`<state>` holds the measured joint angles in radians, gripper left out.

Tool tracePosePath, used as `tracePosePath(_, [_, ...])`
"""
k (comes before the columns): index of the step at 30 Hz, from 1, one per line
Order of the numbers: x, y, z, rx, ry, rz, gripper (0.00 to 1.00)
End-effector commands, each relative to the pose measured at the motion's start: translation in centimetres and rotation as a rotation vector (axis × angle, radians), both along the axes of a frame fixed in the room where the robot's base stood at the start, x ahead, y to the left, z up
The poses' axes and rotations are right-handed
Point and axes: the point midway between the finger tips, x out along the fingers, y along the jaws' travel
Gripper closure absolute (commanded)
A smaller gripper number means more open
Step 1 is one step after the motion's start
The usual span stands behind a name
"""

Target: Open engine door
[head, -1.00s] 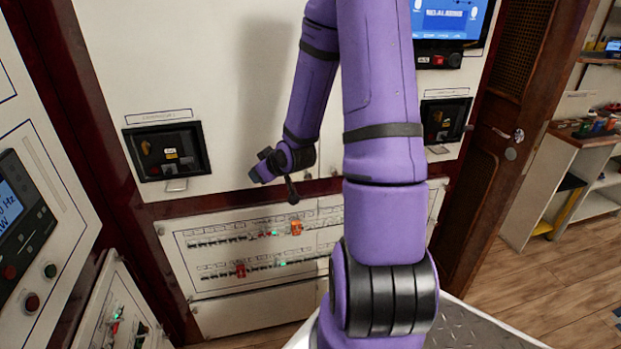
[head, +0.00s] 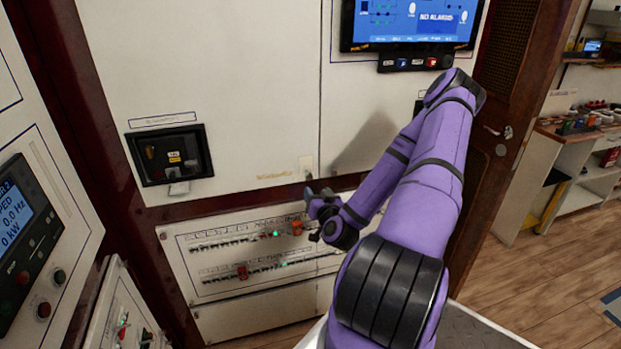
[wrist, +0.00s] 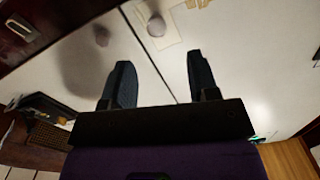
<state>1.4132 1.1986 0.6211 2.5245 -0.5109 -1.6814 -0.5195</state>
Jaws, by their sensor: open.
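White cabinet doors (head: 220,70) fill the back wall, with a vertical seam between them. I cannot read which is labelled the engine door. A small pale plate (head: 305,167) sits low by the seam, beside a faint yellow label (head: 273,176). My gripper (head: 320,197) is just below and right of this plate, in front of the lower edge of the doors. In the wrist view my gripper (wrist: 158,82) is open and empty, its fingers apart before the white surface. A round knob (wrist: 156,25) on a pale plate lies beyond the fingertips, not touched.
A breaker panel (head: 215,262) with several switches is below the doors. A black recessed unit (head: 170,155) is at left and a screen (head: 412,22) at upper right. A control panel (head: 35,215) stands close on the left. Open wooden floor (head: 530,270) is at right.

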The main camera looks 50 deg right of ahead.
Motion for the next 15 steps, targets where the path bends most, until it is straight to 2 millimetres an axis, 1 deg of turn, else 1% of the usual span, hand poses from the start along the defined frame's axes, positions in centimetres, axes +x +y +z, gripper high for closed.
tracePosePath(2, [-0.1, -0.2, -0.1, 0.003, -0.011, -0.014, 0.46])
tracePosePath(5, [0.3, -0.6, -0.1, 0.001, -0.015, -0.018, 0.46])
tracePosePath(8, [1.4, -1.2, 0.0, 0.000, -0.016, -0.017, 0.46])
tracePosePath(15, [5.0, -3.4, 0.0, 0.002, -0.015, -0.017, 0.46])
